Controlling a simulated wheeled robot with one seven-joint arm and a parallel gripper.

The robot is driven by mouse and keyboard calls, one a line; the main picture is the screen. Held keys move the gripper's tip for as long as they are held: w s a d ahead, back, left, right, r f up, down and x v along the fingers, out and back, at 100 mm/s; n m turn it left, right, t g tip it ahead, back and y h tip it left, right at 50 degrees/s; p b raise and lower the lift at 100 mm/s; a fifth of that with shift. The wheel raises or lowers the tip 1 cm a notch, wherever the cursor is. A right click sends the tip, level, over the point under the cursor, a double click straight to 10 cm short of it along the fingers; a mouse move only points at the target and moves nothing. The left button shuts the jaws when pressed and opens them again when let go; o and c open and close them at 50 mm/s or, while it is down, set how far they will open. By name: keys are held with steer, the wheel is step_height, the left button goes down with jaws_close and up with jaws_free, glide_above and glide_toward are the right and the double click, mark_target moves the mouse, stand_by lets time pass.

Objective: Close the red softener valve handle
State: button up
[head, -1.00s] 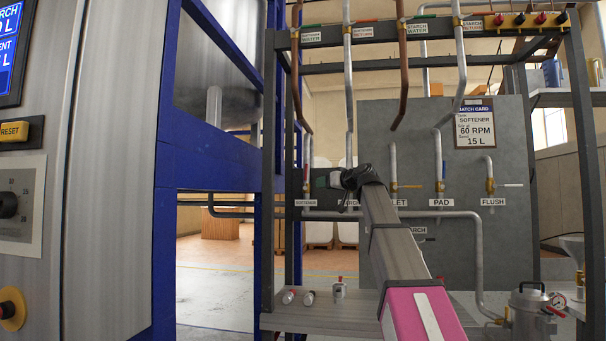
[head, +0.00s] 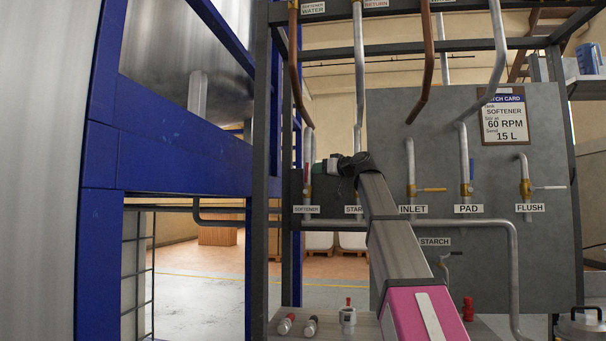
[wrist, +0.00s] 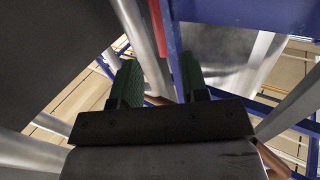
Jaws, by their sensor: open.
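The SOFTENER label (head: 306,209) is on the rail at the left of the valve row in the head view. Above it, a small red handle (head: 307,174) shows at the softener pipe, partly hard to make out. My gripper (head: 320,172) is just right of that pipe, pointing left towards it. In the wrist view, my gripper (wrist: 158,75) has its two green fingers apart with nothing held. A narrow red bar, apparently the handle (wrist: 157,28), shows beyond and between the fingers, beside a grey pipe. Contact cannot be seen.
The blue frame (head: 180,155) stands left of the softener pipe. The INLET valve (head: 412,188), PAD valve (head: 466,188) and FLUSH valve (head: 526,187) are to the right on the grey panel. A low shelf (head: 330,333) below holds several small fittings.

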mark_target(306, 178)
steer(key=x, duration=0.9)
steer(key=shift+w+a, duration=0.2)
steer(key=shift+c, duration=0.4)
jaws_close()
